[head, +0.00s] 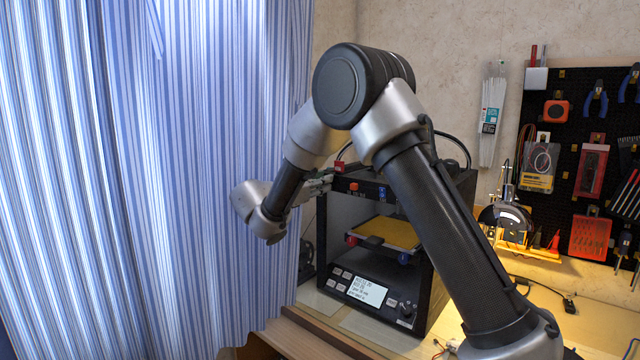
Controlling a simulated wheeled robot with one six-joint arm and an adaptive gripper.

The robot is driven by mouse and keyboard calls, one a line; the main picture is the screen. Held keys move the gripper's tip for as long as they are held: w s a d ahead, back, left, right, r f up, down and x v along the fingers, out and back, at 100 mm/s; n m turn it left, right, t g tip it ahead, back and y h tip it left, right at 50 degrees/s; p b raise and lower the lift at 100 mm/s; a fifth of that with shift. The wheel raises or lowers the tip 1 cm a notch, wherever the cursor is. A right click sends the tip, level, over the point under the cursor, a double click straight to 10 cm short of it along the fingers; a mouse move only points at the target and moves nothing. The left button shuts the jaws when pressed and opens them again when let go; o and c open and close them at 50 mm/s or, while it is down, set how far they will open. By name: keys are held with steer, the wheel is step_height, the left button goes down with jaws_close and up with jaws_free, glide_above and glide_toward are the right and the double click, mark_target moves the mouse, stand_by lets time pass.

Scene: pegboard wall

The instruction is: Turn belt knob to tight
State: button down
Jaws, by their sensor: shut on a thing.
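A black 3D printer (434,215) stands on the table, with a yellow print bed (388,234) inside. My gripper (325,183) is at the printer's upper left front edge, reaching in from the left. It is shut on a small part there, which looks like the belt knob; the fingers hide most of it, so its angle cannot be read. Red and blue knobs show at the bed, a red one (351,241) at left and a blue one (404,258) at right. A screen (366,290) with a dial (407,310) is on the front.
A blue striped curtain (150,180) hangs close by my gripper on the left. My arm crosses in front of the printer's right side. A black pegboard (570,110) with tools is on the right wall. A lit lamp (508,215) stands on the bench at right.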

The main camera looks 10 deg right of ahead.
steer(key=m, duration=2.2)
steer(key=shift+s+f+m+y, duration=0.1)
steer(key=shift+f+m+y, duration=0.05)
steer(key=shift+m+y, duration=0.15)
stand_by(0.3)
steer(key=c, duration=1.3)
jaws_free()
steer(key=shift+o, duration=0.2)
steer(key=v, duration=1.2)
steer(key=shift+f, duration=0.1)
